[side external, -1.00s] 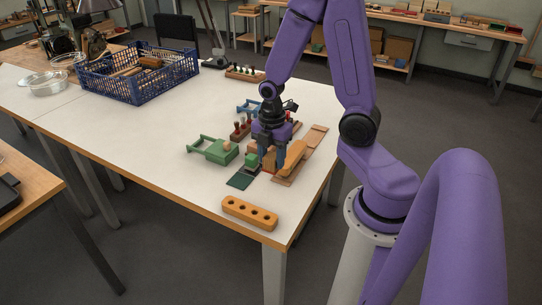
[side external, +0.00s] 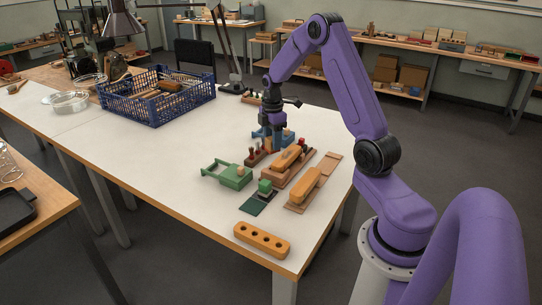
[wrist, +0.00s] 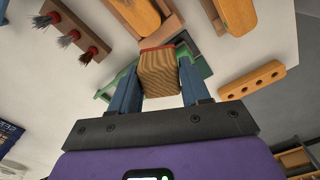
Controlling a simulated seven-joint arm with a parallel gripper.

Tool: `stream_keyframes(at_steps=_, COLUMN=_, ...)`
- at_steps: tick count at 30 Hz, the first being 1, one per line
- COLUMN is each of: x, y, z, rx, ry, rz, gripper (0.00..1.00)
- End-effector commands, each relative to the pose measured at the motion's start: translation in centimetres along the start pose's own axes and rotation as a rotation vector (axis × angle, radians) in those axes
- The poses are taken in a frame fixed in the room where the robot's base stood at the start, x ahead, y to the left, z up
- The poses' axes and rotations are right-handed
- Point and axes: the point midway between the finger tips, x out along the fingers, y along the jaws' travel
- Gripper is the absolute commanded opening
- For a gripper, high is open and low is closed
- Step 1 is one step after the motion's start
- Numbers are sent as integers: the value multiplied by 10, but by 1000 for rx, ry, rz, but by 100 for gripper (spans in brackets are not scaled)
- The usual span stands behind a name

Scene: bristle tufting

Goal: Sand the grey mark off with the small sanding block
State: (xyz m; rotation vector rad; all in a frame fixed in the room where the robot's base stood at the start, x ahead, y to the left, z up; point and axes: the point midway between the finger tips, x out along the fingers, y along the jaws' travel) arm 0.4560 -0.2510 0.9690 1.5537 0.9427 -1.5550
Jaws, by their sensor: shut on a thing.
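My gripper (side external: 272,133) is raised toward the back of the worktable. In the wrist view, its blue fingers (wrist: 160,88) are shut on a small wood-grained block (wrist: 160,75) with a red edge at its far end. Two orange wooden pieces lie on the table: one (side external: 287,157) in a brown holder, the other (side external: 305,186) on a brown board. In the wrist view they show as one orange piece (wrist: 136,14) at the top and another (wrist: 237,14) to its right. I cannot make out a grey mark on either.
A green clamp-like fixture (side external: 235,177), a small green block (side external: 265,186) on a dark sheet (side external: 252,208), and an orange block with several holes (side external: 262,240) stand in front. A rack of red-topped tufts (wrist: 77,36) is nearby. A blue crate (side external: 157,103) stands back left; the left middle is clear.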

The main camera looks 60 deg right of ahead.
Motion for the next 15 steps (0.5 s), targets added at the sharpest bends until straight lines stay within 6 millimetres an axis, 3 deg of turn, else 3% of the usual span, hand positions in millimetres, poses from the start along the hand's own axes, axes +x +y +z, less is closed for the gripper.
stream_keyframes(at_steps=6, x=0, y=45, z=65, rx=153, ry=0, rz=0, gripper=22)
stream_keyframes(at_steps=12, x=-1, y=65, z=114, rx=254, ry=0, rz=0, gripper=22)
stream_keyframes(at_steps=15, x=-2, y=70, z=130, rx=284, ry=0, rz=0, gripper=22)
